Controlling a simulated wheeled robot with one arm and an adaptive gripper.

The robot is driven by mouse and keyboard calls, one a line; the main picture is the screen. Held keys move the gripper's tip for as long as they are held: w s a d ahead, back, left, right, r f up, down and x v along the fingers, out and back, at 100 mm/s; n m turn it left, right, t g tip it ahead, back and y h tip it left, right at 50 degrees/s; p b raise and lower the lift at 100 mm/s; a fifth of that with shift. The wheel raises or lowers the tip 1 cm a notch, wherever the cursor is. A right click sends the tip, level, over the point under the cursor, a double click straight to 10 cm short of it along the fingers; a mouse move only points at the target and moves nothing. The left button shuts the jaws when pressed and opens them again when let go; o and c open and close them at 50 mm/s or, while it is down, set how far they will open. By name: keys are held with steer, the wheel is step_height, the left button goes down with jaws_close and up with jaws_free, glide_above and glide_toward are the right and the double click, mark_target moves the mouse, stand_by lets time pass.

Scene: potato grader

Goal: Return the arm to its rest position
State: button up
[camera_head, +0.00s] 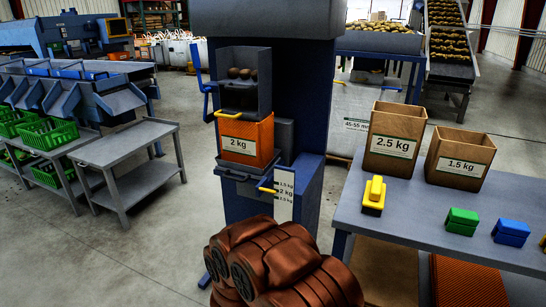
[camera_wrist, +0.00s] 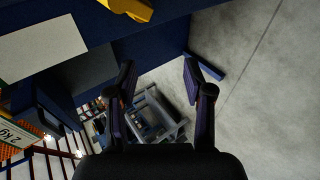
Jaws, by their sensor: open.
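My gripper (camera_wrist: 158,70) shows in the wrist view with its two dark fingers spread apart. Nothing is between them. Beyond the fingers are a blue machine frame and grey concrete floor. In the head view the fingers cannot be made out. The blue bagging machine (camera_head: 293,100) stands at the centre, with an orange mesh bag (camera_head: 264,142) labelled 2 kg at its front.
A blue-grey table (camera_head: 425,205) at right holds two paper bags (camera_head: 396,135) (camera_head: 460,155) and yellow, green and blue blocks. A grey side table (camera_head: 124,143) and green crates (camera_head: 45,133) stand at left. Floor (camera_head: 130,255) at lower left is clear.

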steer(key=s+d+r+m+g+y, duration=0.3)
steer(key=s+r+m+g+y, duration=0.3)
steer(key=s+r, duration=0.8)
steer(key=s+d+r+m+g+h, duration=0.1)
steer(key=s+d+r+m+g, duration=0.25)
steer(key=s+d, duration=0.45)
steer(key=s+d+r+m+g+h, duration=0.15)
steer(key=s+d+r, duration=0.25)
steer(key=s, duration=0.7)
steer(key=s+d+r+m+g+h, duration=0.1)
steer(key=s+d+r+m+g, duration=0.25)
steer(key=s+d, duration=0.45)
step_height(320, 180, up, 18)
steer(key=a+t+p, duration=0.2)
steer(key=p, duration=1.4)
steer(key=shift+s+p, duration=0.3)
steer(key=shift+p, duration=0.1)
